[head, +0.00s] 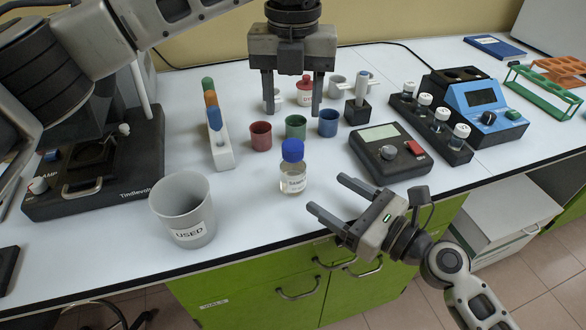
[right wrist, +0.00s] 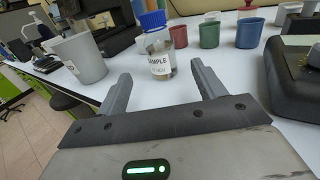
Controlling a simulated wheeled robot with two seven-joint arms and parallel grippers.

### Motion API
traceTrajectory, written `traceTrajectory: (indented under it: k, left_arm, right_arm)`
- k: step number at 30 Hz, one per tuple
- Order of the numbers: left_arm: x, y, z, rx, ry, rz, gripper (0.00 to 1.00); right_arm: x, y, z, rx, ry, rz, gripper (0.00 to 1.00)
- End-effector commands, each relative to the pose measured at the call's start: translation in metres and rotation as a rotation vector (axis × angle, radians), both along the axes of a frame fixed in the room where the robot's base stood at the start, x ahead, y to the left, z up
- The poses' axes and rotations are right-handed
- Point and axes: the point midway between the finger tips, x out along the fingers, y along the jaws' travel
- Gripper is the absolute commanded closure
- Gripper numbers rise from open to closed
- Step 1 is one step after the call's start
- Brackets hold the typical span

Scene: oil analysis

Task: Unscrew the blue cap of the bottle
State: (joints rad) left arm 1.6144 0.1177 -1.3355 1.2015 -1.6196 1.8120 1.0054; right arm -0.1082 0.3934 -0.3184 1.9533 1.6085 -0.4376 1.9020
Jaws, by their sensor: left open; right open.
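The bottle (head: 293,179) is clear with a pale label and stands upright on the table. Its blue cap (head: 292,150) is on top. In the right wrist view the bottle (right wrist: 160,62) and cap (right wrist: 153,20) stand ahead, beyond the fingertips. My right gripper (head: 326,196) is open and empty, to the right and in front of the bottle, apart from it; its open fingers also show in the right wrist view (right wrist: 160,85). My left gripper (head: 292,108) is open, pointing down above and behind the bottle, with nothing visible between its fingers.
A grey USED cup (head: 184,208) stands left of the bottle. Red (head: 261,136), green (head: 296,127) and blue (head: 328,122) cups stand behind it. A black scale (head: 390,152) is to the right. The table's front edge is near the right gripper.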

Motion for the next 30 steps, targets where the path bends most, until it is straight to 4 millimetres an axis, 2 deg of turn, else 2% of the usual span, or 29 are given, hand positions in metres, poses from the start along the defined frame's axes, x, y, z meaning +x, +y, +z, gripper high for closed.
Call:
traceTrajectory:
  k: [9, 15, 21, 30]
  left_arm:
    - [0.0, 0.0, 0.0, -0.002, 0.001, -0.001, 0.49]
    - [0.0, 0.0, 0.0, -0.002, 0.001, -0.001, 0.49]
    - [0.0, 0.0, 0.0, -0.002, 0.001, -0.001, 0.49]
    - [0.0, 0.0, 0.0, -0.002, 0.001, -0.001, 0.49]
  right_arm:
    - [0.044, 0.049, 0.002, 0.001, -0.003, 0.0, 0.31]
    - [0.064, 0.072, 0.001, 0.001, -0.002, 0.0, 0.31]
    - [0.073, 0.082, 0.0, -0.001, -0.001, 0.0, 0.31]
    - [0.074, 0.084, 0.0, -0.001, -0.001, 0.0, 0.31]
